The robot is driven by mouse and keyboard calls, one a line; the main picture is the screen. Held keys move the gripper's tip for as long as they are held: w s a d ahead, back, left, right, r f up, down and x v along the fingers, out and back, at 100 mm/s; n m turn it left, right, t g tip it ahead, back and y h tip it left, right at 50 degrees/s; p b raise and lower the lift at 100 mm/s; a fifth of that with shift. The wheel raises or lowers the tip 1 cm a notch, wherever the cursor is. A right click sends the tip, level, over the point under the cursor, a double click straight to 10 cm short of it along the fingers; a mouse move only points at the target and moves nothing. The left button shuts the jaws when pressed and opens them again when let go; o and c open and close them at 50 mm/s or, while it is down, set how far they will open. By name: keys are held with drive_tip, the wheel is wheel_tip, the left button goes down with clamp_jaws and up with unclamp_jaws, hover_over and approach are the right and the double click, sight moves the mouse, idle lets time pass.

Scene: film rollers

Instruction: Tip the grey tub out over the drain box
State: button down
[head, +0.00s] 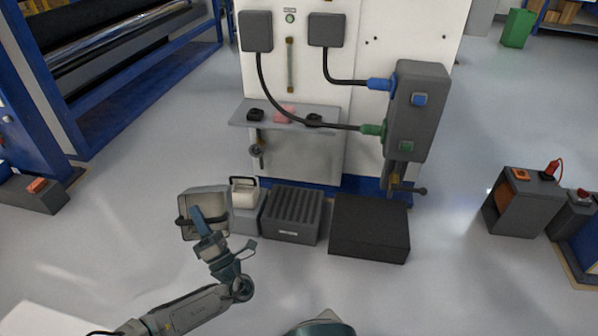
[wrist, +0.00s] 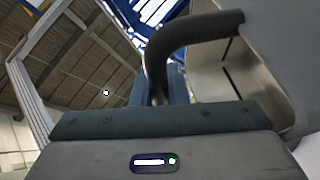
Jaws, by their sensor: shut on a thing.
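The grey tub (head: 207,199) is in the head view, left of the floor boxes, with a dark handle across its near side. My gripper (head: 199,220) is shut on this handle, which also shows in the wrist view (wrist: 190,38). The tub's grey wall (wrist: 275,45) fills the right of the wrist view. Its contents and exact tilt are unclear. The dark grey box with a slatted top (head: 293,213), seemingly the drain box, stands on the floor to the right of the tub. The tub is not over it.
A pale container with a dark handle (head: 244,192) stands between the tub and the slatted box. A black box (head: 370,228) stands to the right. The white machine (head: 300,165) with a small shelf (head: 262,119) rises behind. The floor in front is open.

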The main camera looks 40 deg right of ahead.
drive_tip(key=shift+r+g+p, duration=0.3)
drive_tip(key=shift+p, duration=0.35)
drive_tip(key=m+g+h+p, duration=0.1)
drive_tip(key=p, duration=0.2)
drive_tip(key=m+g+h+p, duration=0.1)
drive_tip(key=m+g+p, duration=0.1)
drive_tip(key=p, duration=0.1)
drive_tip(key=shift+r+m, duration=0.3)
drive_tip(key=shift+r, duration=0.05)
drive_tip(key=m+g+p, duration=0.1)
drive_tip(key=g+p, duration=0.1)
drive_tip(key=p, duration=0.2)
drive_tip(key=shift+r+h, duration=0.15)
drive_tip(key=shift+h, duration=0.25)
drive_tip(key=m+g+p, duration=0.1)
drive_tip(key=g+p, duration=0.1)
drive_tip(key=p, duration=0.1)
drive_tip(key=g+p, duration=0.1)
drive_tip(key=p, duration=0.3)
drive_tip(key=shift+r+m+g, duration=0.35)
drive_tip(key=shift+m+g, duration=0.05)
drive_tip(key=shift+g+y+p, duration=0.3)
drive_tip(key=shift+g+p, duration=0.1)
drive_tip(key=shift+p, duration=0.7)
drive_tip(key=shift+f, duration=0.1)
